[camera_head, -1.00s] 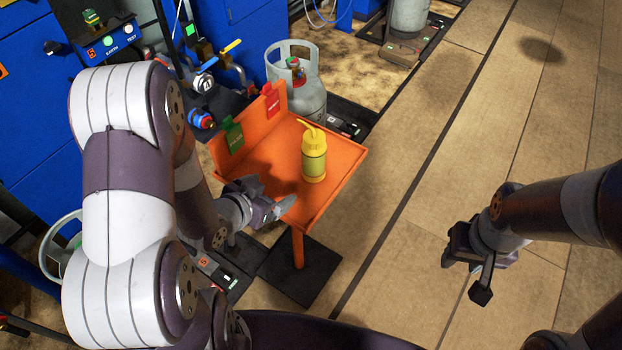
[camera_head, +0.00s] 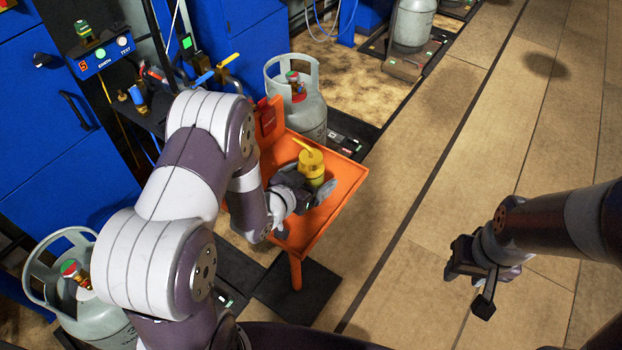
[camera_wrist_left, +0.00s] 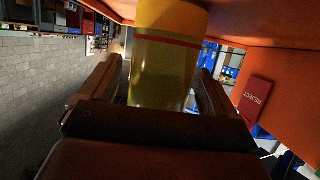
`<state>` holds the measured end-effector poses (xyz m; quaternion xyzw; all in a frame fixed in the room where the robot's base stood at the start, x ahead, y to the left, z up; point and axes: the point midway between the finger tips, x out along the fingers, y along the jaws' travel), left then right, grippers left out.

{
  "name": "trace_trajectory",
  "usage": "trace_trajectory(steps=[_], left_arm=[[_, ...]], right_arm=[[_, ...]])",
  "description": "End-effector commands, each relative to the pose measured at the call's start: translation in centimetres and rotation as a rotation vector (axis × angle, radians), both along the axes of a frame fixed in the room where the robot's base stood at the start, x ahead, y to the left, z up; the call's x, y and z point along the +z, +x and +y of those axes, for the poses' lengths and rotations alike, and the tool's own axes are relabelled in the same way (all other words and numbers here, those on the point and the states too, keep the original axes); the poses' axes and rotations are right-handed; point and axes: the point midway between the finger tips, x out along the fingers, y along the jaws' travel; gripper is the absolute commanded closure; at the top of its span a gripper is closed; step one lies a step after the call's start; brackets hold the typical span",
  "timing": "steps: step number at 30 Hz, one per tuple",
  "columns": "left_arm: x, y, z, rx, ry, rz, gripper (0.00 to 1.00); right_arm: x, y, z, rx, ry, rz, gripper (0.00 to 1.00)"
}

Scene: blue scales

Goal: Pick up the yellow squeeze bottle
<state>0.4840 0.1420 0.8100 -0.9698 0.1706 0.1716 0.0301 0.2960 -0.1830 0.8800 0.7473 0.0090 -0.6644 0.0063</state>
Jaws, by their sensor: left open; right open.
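The yellow squeeze bottle (camera_head: 311,166) stands upright on the orange tray stand (camera_head: 345,172). My left gripper (camera_head: 312,192) is at the bottle, low on its near side, and hides its lower part in the head view. In the left wrist view the bottle (camera_wrist_left: 164,62) fills the space between the two open fingers of my left gripper (camera_wrist_left: 155,85). One finger shows on each side of it. I cannot tell whether either finger touches it. My right gripper (camera_head: 480,285) is open and empty over the floor at the right.
A red REJECT tag (camera_head: 268,122) hangs on the tray's back panel and also shows in the left wrist view (camera_wrist_left: 255,97). A grey gas cylinder (camera_head: 300,105) stands behind the tray. Another cylinder (camera_head: 95,300) is at lower left. The floor right of the tray is clear.

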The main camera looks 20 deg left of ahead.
Motion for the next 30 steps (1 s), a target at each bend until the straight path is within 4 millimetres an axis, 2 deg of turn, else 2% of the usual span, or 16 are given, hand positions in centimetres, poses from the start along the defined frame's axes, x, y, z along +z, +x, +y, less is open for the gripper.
trace_trajectory(steps=[3,4,9,10,20,23,27,30], left_arm=[[0.0,0.0,0.0,0.0,0.0,0.0,0.1],[0.0,0.0,0.0,0.0,0.0,0.001,0.16],[0.0,-0.1,0.0,0.0,0.0,0.001,0.71],[0.0,-0.1,0.0,0.0,0.0,0.001,0.77],[0.7,0.0,0.0,0.0,0.0,-0.002,0.77],[1.9,0.0,0.0,-0.001,0.0,-0.004,0.77],[4.6,0.0,0.0,0.0,0.0,-0.005,0.77],[5.7,-1.1,-2.1,-0.007,0.0,-0.003,0.77]], right_arm=[[0.0,0.0,0.0,0.0,0.0,0.0,0.57],[0.0,0.0,0.0,0.0,0.0,0.0,0.57],[0.0,0.0,0.0,0.0,0.0,0.0,0.57],[0.0,0.0,0.0,0.0,0.0,0.0,0.57],[0.2,0.0,0.0,0.0,0.0,0.0,0.57],[0.5,0.0,0.0,0.0,0.0,0.0,0.57],[1.1,0.0,0.0,0.0,0.0,0.0,0.57],[1.1,0.0,0.0,0.0,0.0,0.0,0.57]])
